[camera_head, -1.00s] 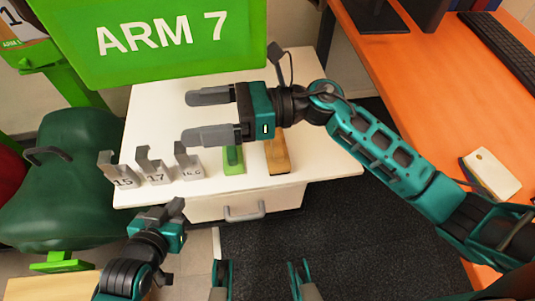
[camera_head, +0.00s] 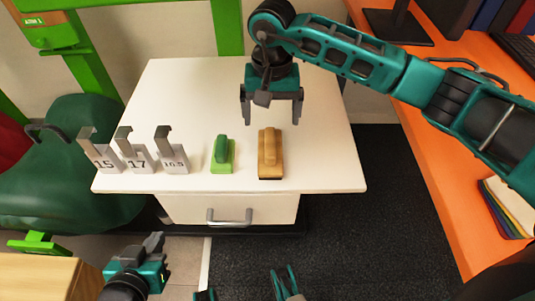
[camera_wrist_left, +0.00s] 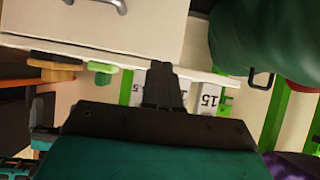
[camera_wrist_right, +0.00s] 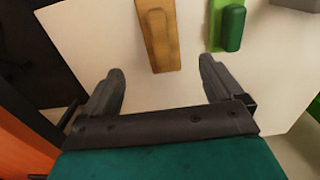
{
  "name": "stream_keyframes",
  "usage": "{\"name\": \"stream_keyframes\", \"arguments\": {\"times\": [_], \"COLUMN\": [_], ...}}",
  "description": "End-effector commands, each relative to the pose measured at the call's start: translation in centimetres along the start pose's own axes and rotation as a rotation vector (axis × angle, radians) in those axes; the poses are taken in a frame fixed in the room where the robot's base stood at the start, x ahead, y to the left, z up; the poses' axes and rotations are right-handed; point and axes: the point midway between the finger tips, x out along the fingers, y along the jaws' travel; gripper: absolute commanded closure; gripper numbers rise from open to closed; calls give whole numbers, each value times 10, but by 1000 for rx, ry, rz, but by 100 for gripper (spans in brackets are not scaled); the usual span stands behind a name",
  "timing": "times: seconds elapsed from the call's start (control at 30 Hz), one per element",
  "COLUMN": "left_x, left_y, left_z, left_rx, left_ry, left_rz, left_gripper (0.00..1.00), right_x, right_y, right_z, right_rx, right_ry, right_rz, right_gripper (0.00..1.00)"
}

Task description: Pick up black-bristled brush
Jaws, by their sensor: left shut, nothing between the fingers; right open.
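A wooden-backed brush (camera_head: 270,153) with a dark lower edge lies on the white cabinet top, and it also shows in the right wrist view (camera_wrist_right: 158,35). A green brush (camera_head: 222,155) lies to its left. My right gripper (camera_head: 272,118) is open and empty above the cabinet top, just behind the wooden brush, fingers pointing down. In the right wrist view the wooden brush lies beyond and between the fingertips, apart from them. My left gripper (camera_head: 156,243) is shut and empty, low in front of the cabinet; its closed fingers show in the left wrist view (camera_wrist_left: 164,85).
Metal gauges marked 15 (camera_head: 103,155), 17 (camera_head: 136,155) and a third (camera_head: 170,155) stand left of the brushes. The cabinet (camera_head: 330,172) has a drawer handle in front. A green saddle (camera_head: 65,165) is at left, an orange desk (camera_head: 420,130) at right.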

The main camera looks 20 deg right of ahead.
Motion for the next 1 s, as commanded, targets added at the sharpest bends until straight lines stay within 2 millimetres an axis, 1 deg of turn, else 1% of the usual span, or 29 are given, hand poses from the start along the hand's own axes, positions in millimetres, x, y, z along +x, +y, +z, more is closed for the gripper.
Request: {"name": "stream_keyframes", "arguments": {"times": [0.03, 0.1, 0.2, 0.3, 0.47, 0.7, 0.8, 1.0], "left_x": [2, 4, 5, 5, 6, 12, 12, 11], "left_y": [0, 0, 1, 2, 3, 6, 8, 10], "left_z": [3, 5, 6, 4, 4, 14, 13, 5], "left_rx": [1, 2, 2, 1, 1, -4, -8, -11], "left_ry": [0, -3, -6, -1, 2, -14, -10, 5], "left_rz": [1, 2, 5, 8, 11, 17, 21, 24], "left_gripper": [100, 100, 100, 100, 100, 100, 100, 100], "right_x": [13, 28, 45, 57, 67, 103, 112, 115], "right_y": [0, -1, -1, -2, -2, -2, -3, -3], "right_z": [2, 2, 2, 2, 2, 4, 3, 3], "right_rx": [1, 2, 1, 1, 2, 3, 2, 2], "right_ry": [-6, -8, -7, -6, -4, -7, -5, -4], "right_rz": [0, -1, -3, -3, -5, -5, -6, -6], "right_gripper": [6, 6, 6, 6, 6, 6, 6, 6]}}
